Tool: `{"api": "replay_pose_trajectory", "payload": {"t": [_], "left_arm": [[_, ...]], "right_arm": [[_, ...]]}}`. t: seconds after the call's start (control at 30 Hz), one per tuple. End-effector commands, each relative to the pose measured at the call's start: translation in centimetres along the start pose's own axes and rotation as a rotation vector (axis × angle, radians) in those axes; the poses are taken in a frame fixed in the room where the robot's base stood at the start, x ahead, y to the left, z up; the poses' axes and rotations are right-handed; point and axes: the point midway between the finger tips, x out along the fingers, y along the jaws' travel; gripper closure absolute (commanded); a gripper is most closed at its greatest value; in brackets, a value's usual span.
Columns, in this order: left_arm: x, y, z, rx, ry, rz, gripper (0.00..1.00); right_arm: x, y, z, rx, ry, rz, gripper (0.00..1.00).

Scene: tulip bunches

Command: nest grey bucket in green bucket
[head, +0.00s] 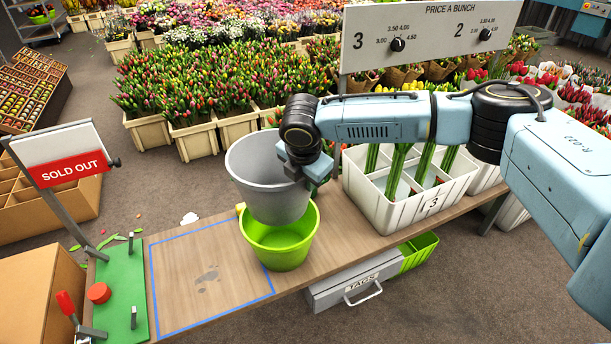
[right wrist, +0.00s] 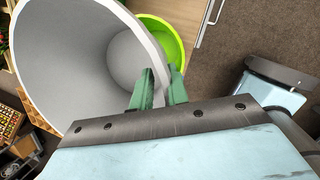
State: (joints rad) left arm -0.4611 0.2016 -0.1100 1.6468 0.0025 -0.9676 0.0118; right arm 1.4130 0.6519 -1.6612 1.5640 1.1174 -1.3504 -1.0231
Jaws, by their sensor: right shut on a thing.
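The grey bucket (head: 262,188) is upright, held by its right rim in my right gripper (head: 304,172). In the head view its lower part overlaps the opening of the green bucket (head: 280,252), which stands on the wooden bench. I cannot tell how far the grey base is inside the green rim. In the right wrist view the gripper's green fingers (right wrist: 160,88) are shut on the wall of the grey bucket (right wrist: 75,60), one finger inside and one outside. The green bucket (right wrist: 165,35) shows behind it. My left gripper is not in view.
A blue-outlined square (head: 210,275) on the bench (head: 335,240) left of the buckets is empty apart from dark smudges. A white crate (head: 375,205) with tulip bunches stands to the right. A green board (head: 122,295) with a red button and lever is at the left end.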

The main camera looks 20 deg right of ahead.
Motion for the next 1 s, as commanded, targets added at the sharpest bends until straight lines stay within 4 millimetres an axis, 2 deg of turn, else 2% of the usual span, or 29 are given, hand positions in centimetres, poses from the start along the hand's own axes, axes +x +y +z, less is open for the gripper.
{"api": "replay_pose_trajectory", "payload": {"t": [0.07,0.73,1.0], "left_arm": [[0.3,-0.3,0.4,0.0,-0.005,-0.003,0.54],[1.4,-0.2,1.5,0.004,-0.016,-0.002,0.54],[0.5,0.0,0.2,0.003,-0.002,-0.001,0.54]], "right_arm": [[-0.1,0.1,0.0,-0.002,0.0,0.002,1.0],[4.5,-0.8,-1.2,-0.002,0.0,0.002,1.0],[6.3,-1.2,-1.7,-0.003,0.0,0.002,1.0]]}}
